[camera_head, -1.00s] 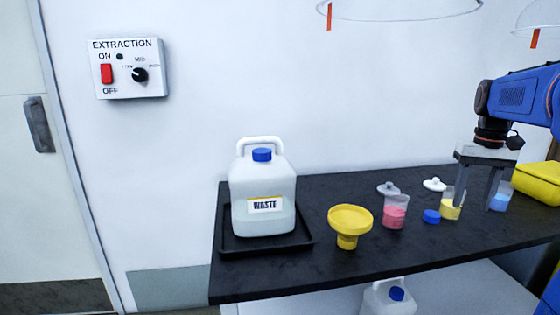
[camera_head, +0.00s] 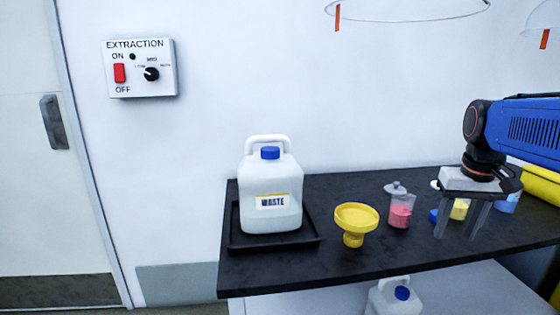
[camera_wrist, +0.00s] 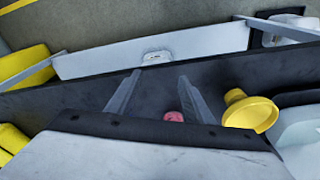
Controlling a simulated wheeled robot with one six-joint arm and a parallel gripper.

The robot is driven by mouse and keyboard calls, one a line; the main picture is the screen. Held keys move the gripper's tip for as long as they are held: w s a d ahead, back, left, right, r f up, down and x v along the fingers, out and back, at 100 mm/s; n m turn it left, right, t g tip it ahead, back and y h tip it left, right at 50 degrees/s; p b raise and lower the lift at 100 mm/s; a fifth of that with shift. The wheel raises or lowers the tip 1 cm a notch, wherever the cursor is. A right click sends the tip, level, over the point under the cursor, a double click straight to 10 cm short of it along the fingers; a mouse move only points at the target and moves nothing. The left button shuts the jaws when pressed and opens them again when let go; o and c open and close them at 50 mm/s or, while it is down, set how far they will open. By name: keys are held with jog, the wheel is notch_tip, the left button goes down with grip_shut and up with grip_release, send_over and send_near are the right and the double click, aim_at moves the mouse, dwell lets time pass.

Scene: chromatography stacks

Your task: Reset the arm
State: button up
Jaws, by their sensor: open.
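My blue arm reaches in from the right in the head view. My gripper (camera_head: 458,238) points down over the right part of the black bench (camera_head: 350,265), its two grey fingers apart with nothing between them. It stands in front of the yellow-filled beaker (camera_head: 459,209) and partly hides it and a blue cap (camera_head: 433,215). In the wrist view the open fingers (camera_wrist: 160,100) show, with the pink-filled beaker (camera_wrist: 173,116) seen near the right finger. The same pink beaker (camera_head: 400,215) stands left of my gripper in the head view.
A white WASTE jug (camera_head: 270,185) stands in a black tray (camera_head: 245,243). A yellow funnel (camera_head: 355,220) is right of it. A blue-filled beaker (camera_head: 508,204) and a yellow bin (camera_head: 540,190) are at the right. An EXTRACTION switch box (camera_head: 140,69) is on the wall.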

jog(key=s+a+f+n+t, duration=0.2)
jog(key=s+a+f+t, duration=0.1)
jog(key=s+a+f, duration=0.8)
jog(key=s+f, duration=0.1)
jog(key=s, duration=0.2)
jog(key=shift+s+a+f+y, duration=0.15)
jog(key=shift+s+a+y, duration=0.15)
jog(key=shift+a, duration=0.05)
jog(key=shift+c, duration=0.2)
